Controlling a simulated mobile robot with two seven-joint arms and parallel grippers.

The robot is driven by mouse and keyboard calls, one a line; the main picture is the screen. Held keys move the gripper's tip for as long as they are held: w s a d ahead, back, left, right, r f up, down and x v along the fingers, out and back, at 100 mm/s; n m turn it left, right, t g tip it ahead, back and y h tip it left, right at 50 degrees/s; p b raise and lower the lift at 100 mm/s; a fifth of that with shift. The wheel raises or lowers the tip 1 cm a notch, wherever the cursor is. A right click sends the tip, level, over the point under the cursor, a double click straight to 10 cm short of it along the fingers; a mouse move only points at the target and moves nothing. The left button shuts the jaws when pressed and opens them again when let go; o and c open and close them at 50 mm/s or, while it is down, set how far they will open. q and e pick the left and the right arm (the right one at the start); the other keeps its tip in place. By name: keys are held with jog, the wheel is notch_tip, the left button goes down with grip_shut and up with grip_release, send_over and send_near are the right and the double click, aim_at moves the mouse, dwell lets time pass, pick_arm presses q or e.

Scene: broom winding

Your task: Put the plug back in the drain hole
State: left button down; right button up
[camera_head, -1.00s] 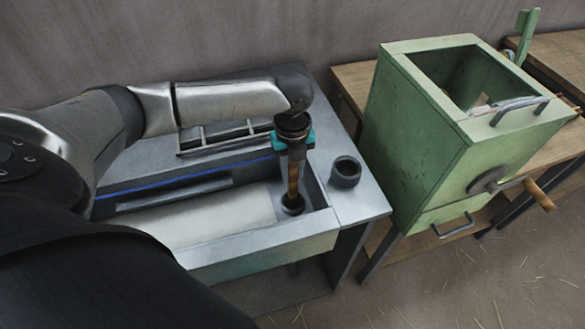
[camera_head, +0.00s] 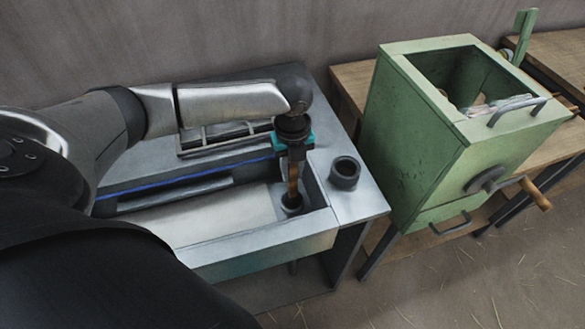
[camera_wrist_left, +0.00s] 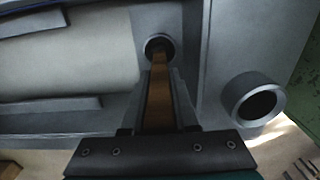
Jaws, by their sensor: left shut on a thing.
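My left gripper (camera_head: 293,165) points down over the right end of the grey metal trough (camera_head: 318,222). It is shut on the brown wooden handle of the plug (camera_head: 293,185). In the left wrist view the handle (camera_wrist_left: 158,95) runs from between the fingers to the dark round drain fitting (camera_wrist_left: 160,44). In the head view the plug's lower end stands upright at the drain hole (camera_head: 291,207); I cannot tell how deep it sits. My right gripper is not in view.
A dark open cup (camera_head: 345,173) stands on the bench ledge right of the trough, and shows in the wrist view (camera_wrist_left: 254,99). A green box with a crank (camera_head: 420,150) stands further right. A slotted rack (camera_head: 210,138) lies behind the trough.

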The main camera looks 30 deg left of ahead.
pick_arm(q)
jog(key=shift+f, duration=0.6)
jog(key=c, duration=1)
grip_release()
jog(key=shift+o, duration=0.2)
jog(key=shift+r, duration=0.15)
notch_tip(320, 180, up, 11)
jog(key=p, duration=1.2)
